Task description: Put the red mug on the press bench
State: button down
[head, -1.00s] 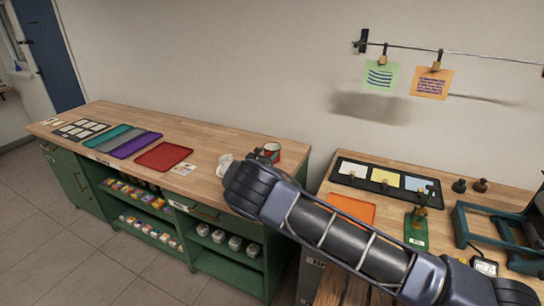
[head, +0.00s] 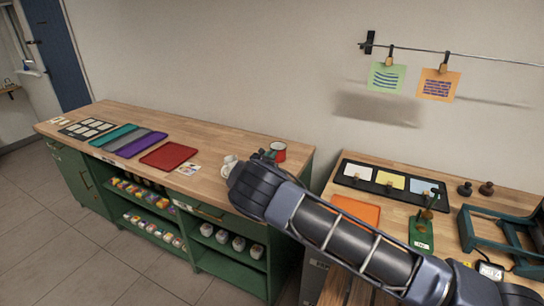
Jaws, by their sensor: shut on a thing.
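The red mug (head: 279,151) is at the right end of the green-cabinet counter, by the wall. It is red outside with a pale inside. My gripper (head: 268,154) is at its left side and shut on it; the fingers are small and partly hidden behind my wrist. I cannot tell whether the mug touches the counter or is just above it. The press bench (head: 450,200) is the wooden-topped bench at the right, with a teal press frame (head: 500,238) on it. My arm crosses in front of the gap and the bench's near left part.
A white mug (head: 228,165) stands just left of my wrist. The counter (head: 215,140) also holds a red tray (head: 168,156) and coloured mats. The bench holds an orange sheet (head: 356,209), a black card tray (head: 388,182), a green stand (head: 421,236) and two dark knobs (head: 476,188).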

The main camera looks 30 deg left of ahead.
notch_tip(320, 180, up, 20)
jog(key=shift+f, duration=0.2)
dwell(1.3)
jog(key=shift+r, duration=0.1)
dwell(0.8)
jog(key=w+d+f+m+h, duration=0.1)
jog(key=w+d+h, duration=0.1)
jog(key=w+d, duration=0.65)
jog(key=w+d+m+g+h, duration=0.1)
jog(key=w+d+h, duration=0.15)
jog(key=d, duration=1.15)
jog(key=w+d+f+m+h, duration=0.15)
jog(key=w+d, duration=0.45)
jog(key=d, duration=0.6)
jog(key=d+f, duration=0.3)
jog(key=d, duration=1.1)
jog(key=s+d+f+y, duration=0.1)
jog(key=d+f, duration=0.2)
jog(key=d, duration=1.1)
jog(key=d+f, duration=0.4)
jog(key=d, duration=1)
jog(key=shift+s+d+n+y, duration=0.2)
jog(key=shift+n+y, duration=0.15)
jog(key=shift+y, duration=0.05)
